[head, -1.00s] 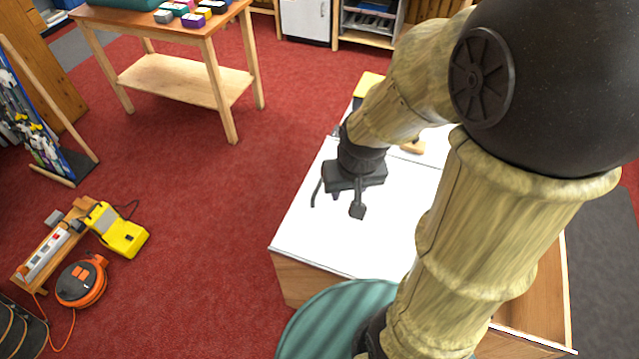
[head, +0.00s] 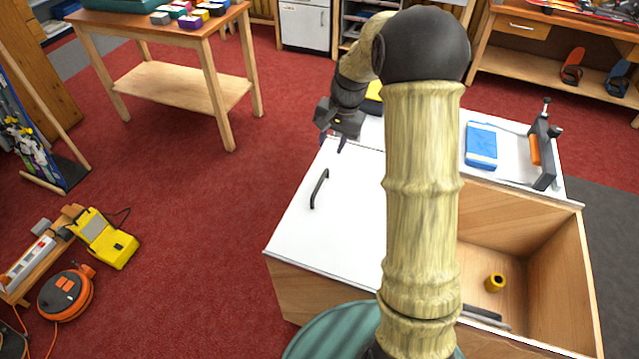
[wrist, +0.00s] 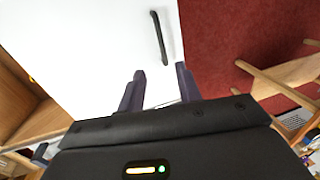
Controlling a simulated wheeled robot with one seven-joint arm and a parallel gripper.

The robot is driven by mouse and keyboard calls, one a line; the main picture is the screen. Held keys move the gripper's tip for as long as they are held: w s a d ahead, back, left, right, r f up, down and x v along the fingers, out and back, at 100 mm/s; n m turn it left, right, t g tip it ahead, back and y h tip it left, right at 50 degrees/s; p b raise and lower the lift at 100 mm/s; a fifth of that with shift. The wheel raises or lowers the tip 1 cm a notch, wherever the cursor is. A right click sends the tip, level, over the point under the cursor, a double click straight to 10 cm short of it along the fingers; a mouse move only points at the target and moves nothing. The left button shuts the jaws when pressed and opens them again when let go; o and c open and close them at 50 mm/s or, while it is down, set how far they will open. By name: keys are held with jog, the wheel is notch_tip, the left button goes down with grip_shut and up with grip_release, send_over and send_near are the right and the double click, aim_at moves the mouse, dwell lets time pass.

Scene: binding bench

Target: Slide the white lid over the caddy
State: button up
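The white lid (head: 345,215) lies flat over the left part of the wooden caddy (head: 565,265). Its black bar handle (head: 319,188) is near its left edge; the handle also shows in the wrist view (wrist: 160,38). The caddy's right part is open, and my arm hides the lid's right edge in the head view. My gripper (head: 333,143) is over the lid's back left corner, behind the handle and apart from it. In the wrist view my gripper (wrist: 160,75) has its two fingers spread with nothing between them.
A yellow-brown cylinder (head: 495,283) and a dark bar (head: 485,315) are inside the open part. A blue block (head: 481,143) and a clamp-like tool (head: 542,155) are on the white surface behind it.

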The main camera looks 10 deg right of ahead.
aim_at(318, 186)
jog(key=a+f, duration=0.1)
jog(key=f, duration=0.4)
jog(key=w+a+f, duration=0.1)
jog(key=f, duration=0.5)
jog(key=w+a+f, duration=0.1)
jog(key=f, duration=0.5)
jog(key=shift+f, duration=0.1)
grip_shut()
